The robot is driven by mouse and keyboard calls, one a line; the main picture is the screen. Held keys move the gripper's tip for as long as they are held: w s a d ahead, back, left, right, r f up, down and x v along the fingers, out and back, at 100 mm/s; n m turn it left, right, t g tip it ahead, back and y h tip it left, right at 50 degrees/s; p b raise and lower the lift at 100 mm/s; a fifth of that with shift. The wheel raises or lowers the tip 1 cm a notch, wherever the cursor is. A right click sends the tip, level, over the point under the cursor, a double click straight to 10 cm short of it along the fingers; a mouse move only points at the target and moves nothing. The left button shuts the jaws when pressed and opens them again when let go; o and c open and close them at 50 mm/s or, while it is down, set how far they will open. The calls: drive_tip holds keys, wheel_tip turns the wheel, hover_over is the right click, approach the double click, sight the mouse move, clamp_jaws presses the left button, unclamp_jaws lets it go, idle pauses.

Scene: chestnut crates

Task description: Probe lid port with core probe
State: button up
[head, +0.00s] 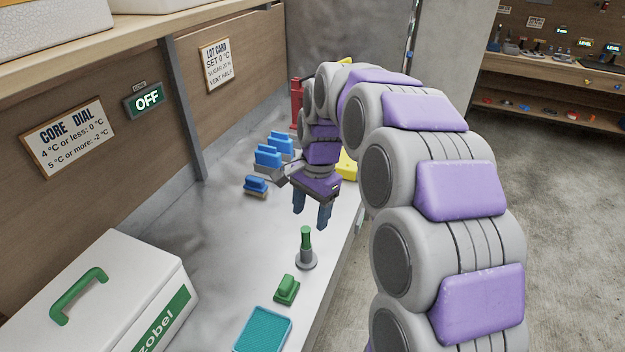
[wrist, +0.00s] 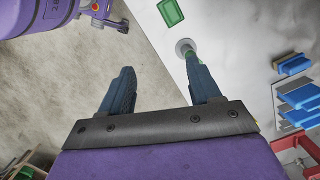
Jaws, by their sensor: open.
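A green upright handle in a round grey stand (head: 306,248), which looks like the core probe, stands on the grey counter near its front edge. My gripper (head: 311,218) is open and empty, pointing down just above and beyond the handle. In the wrist view the fingers (wrist: 160,65) are spread, and the stand (wrist: 184,46) shows by the right fingertip, partly hidden by it. A white crate (head: 172,262) with a green lid handle (head: 78,296) and a green label stands at the lower left. I cannot make out a port on its lid.
A green block (head: 287,289) and a teal tray (head: 263,330) lie nearer on the counter. Several blue blocks (head: 268,155), a yellow object (head: 347,167) and a red stand (head: 297,95) are farther back. The CORE display (head: 147,98) reads OFF. A shelf (head: 130,45) overhangs the left.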

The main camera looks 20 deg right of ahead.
sight(305, 229)
drive_tip(key=w+d+f+m+p, duration=0.15)
drive_tip(key=w+d+m, duration=0.3)
drive_tip(key=w, duration=0.55)
drive_tip(key=a+f+b, duration=0.1)
drive_tip(key=f, duration=0.5)
drive_tip(key=a+f+b, duration=0.1)
drive_tip(key=f, duration=0.5)
drive_tip(key=a+f+b, duration=0.2)
drive_tip(key=f, duration=0.3)
drive_tip(key=shift+s+f, duration=0.3)
drive_tip(key=shift+f, duration=0.1)
clamp_jaws()
drive_tip(key=shift+r+p, duration=0.55)
drive_tip(key=shift+r, duration=0.1)
